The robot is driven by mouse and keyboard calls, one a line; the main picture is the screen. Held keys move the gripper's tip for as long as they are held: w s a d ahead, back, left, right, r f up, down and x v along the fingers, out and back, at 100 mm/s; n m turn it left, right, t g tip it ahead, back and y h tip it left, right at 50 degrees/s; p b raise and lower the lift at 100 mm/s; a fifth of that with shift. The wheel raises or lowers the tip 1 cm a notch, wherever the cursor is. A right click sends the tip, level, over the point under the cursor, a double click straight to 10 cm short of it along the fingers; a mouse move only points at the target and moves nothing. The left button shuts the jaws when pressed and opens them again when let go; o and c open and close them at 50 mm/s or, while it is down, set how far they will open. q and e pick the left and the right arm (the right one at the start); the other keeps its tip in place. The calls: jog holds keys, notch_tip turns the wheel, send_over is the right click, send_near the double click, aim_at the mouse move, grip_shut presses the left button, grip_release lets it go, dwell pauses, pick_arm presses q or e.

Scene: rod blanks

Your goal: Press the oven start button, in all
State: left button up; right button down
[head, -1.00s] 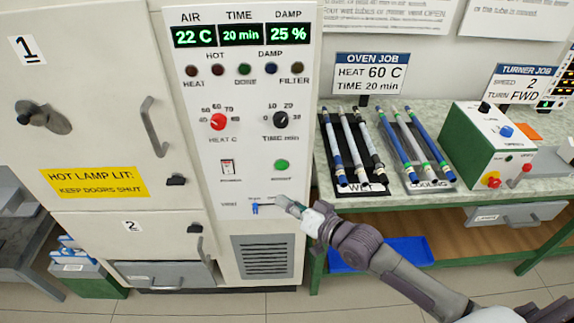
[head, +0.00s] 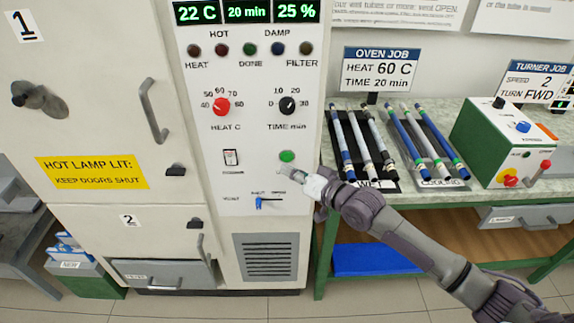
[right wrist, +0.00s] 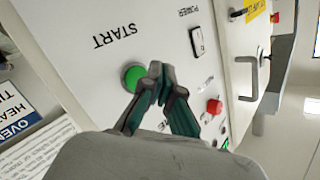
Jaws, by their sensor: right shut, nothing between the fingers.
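The green start button (head: 287,156) is on the right side of the oven's (head: 257,222) front panel, below the time knob. My right gripper (head: 284,171) is shut and empty, with its tips just below the button in the head view. In the right wrist view the shut fingertips (right wrist: 158,68) are beside the green button (right wrist: 133,77), partly overlapping its edge; whether they touch it I cannot tell. The word START shows near the button there. My left gripper is not in view.
The power switch (head: 230,157), the red heat knob (head: 221,107) and the vent slider (head: 259,203) are close by on the panel. A bench (head: 332,188) with rods on wet and cooling racks and a green turner box (head: 497,140) stands to the right.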

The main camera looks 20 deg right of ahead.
jog(key=shift+w+d, duration=0.2)
jog(key=shift+w, duration=0.35)
dwell(1.1)
jog(key=shift+w+d+b, duration=0.1)
jog(key=shift+w+b, duration=0.2)
jog(key=shift+w, duration=0.1)
jog(key=shift+w+d+r+b, duration=0.1)
jog(key=shift+w+b, duration=0.2)
jog(key=shift+w, duration=0.05)
dwell(0.5)
dwell(0.3)
jog(key=shift+s+p, duration=0.35)
jog(key=shift+p, duration=0.25)
jog(key=shift+s+a+p, duration=0.25)
jog(key=shift+s+p, duration=0.1)
jog(key=shift+s, duration=0.1)
